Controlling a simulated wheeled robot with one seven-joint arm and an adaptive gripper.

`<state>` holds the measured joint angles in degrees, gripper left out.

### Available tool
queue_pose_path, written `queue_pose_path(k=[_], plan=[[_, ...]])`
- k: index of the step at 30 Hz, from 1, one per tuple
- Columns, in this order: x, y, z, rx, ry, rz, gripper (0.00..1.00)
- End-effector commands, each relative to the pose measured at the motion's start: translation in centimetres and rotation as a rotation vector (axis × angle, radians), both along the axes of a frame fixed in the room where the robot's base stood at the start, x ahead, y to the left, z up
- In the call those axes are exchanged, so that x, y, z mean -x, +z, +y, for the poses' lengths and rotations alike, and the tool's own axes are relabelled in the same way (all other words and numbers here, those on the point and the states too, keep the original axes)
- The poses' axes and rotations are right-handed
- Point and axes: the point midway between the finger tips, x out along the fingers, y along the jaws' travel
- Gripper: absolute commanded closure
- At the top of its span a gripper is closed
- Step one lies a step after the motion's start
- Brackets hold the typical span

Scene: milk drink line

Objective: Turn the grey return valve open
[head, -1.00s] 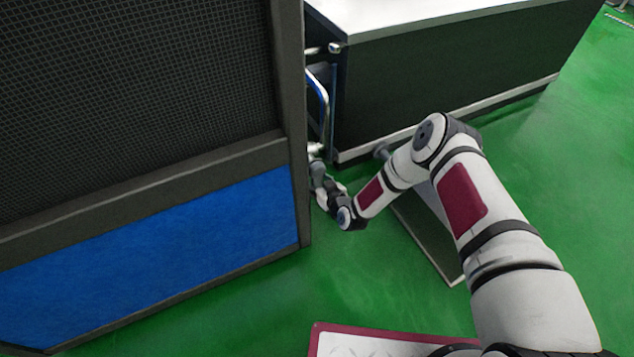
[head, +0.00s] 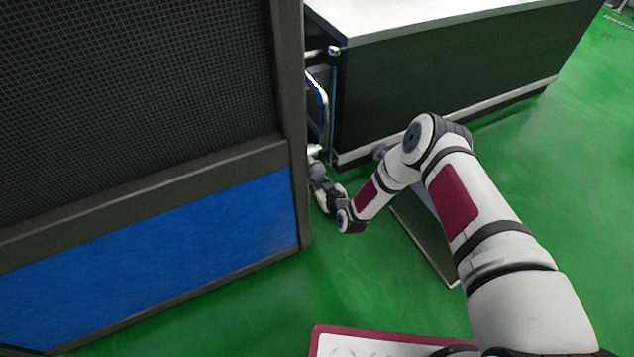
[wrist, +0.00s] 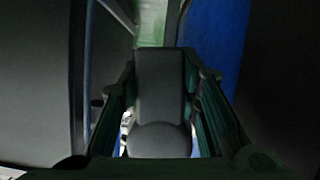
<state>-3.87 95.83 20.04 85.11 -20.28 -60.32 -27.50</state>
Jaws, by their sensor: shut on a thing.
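The grey return valve shows as a dark grey handle with a rounded near end in the wrist view (wrist: 157,92), upright in the middle of the picture. My gripper (wrist: 160,76) has one finger on each side of the handle and is shut on it. In the head view my gripper (head: 317,172) is at the gap between the tall machine and the low cabinet, partly behind the machine's edge. The valve cannot be made out there, and its body and angle are hard to judge.
A tall mesh-fronted machine (head: 140,90) with a blue lower panel (head: 160,260) stands left. A dark cabinet (head: 450,90) with a white top stands behind. A curved metal pipe (head: 323,97) sits in the narrow gap. Green floor is open at right.

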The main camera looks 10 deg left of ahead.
Motion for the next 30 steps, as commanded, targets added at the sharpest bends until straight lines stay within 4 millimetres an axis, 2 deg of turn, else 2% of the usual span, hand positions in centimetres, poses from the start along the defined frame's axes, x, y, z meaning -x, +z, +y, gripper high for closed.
queue_pose_path(k=[14,30], plan=[[-1.1,0.7,-1.6,0.349,0.005,-0.235,1.00],[-2.3,2.6,-3.3,0.774,0.004,-0.524,1.00]])
